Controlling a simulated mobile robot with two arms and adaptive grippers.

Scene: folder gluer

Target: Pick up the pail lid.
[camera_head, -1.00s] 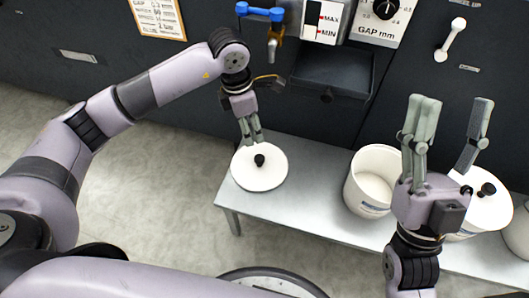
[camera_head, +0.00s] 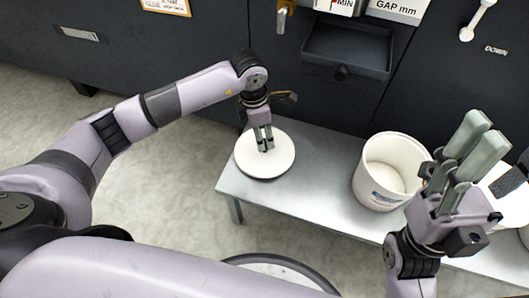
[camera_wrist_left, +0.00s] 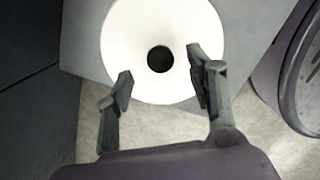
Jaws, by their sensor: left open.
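The pail lid (camera_head: 268,168) is a white disc with a dark knob, lying flat on the left end of the metal bench. My left gripper (camera_head: 265,146) is open above it, fingers pointing down at the lid's middle. In the left wrist view, the dark knob (camera_wrist_left: 160,59) shows between and slightly beyond the two open fingertips (camera_wrist_left: 160,78), with gaps on both sides. The lid (camera_wrist_left: 150,22) fills the upper middle there. My right gripper (camera_head: 492,150) is open and empty, fingers up, at the right.
An open white pail (camera_head: 375,190) stands on the bench (camera_head: 320,200) to the right of the lid. Another white lid or pail (camera_head: 512,205) is partly hidden behind my right gripper. A dark machine tray (camera_head: 345,52) juts out behind the bench. Bench between lid and pail is clear.

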